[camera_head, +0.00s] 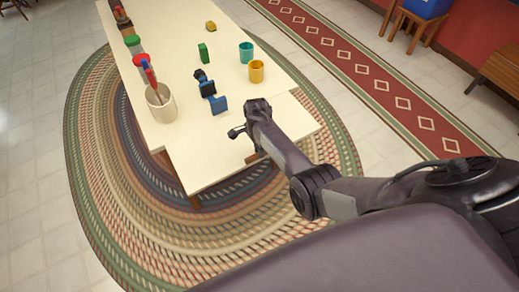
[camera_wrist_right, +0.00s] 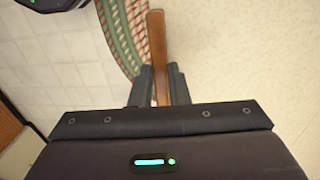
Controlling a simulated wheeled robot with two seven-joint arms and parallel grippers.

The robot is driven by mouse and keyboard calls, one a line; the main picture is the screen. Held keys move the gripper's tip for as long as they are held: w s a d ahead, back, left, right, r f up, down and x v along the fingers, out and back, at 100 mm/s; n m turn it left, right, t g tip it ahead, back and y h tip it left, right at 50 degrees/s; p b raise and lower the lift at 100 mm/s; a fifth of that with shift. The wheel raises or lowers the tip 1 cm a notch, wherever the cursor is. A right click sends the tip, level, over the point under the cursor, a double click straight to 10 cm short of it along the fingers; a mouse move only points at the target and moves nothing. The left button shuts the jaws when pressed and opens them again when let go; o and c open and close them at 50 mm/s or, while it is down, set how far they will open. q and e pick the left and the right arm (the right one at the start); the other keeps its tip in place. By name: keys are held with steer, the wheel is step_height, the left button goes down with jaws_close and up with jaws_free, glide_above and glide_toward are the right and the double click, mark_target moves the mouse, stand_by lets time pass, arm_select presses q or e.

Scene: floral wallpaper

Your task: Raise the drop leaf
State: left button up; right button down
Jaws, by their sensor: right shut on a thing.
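The drop leaf (camera_head: 205,168) is the pale panel at the near end of the cream-topped table (camera_head: 160,35). It stands out from the table end and looks close to level with the top; I cannot tell whether it is flush. My right gripper (camera_head: 248,128) is at the leaf's near edge, partly hidden by its own wrist. In the right wrist view, the gripper (camera_wrist_right: 160,88) is shut on a brown wooden strip (camera_wrist_right: 157,45), which looks like the leaf's edge. My left gripper is not in view.
On the table stand a beige cup (camera_head: 161,104), a blue object (camera_head: 211,97), a yellow cup (camera_head: 256,71), a teal cup (camera_head: 246,52) and a green block (camera_head: 203,53). An oval braided rug (camera_head: 105,150) lies beneath. A wooden bench (camera_head: 500,70) stands at the right.

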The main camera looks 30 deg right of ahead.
steer(key=c, duration=1.4)
jaws_free()
steer(key=shift+w+r, duration=0.3)
steer(key=shift+r, duration=0.3)
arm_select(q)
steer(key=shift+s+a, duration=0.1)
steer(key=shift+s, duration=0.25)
arm_select(e)
steer(key=shift+s+f, duration=0.1)
steer(key=shift+f, duration=0.1)
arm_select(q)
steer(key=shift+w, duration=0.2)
arm_select(e)
step_height(320, 180, up, 8)
steer(key=shift+w, duration=0.3)
steer(key=shift+a, duration=0.1)
steer(key=shift+s+f, duration=0.1)
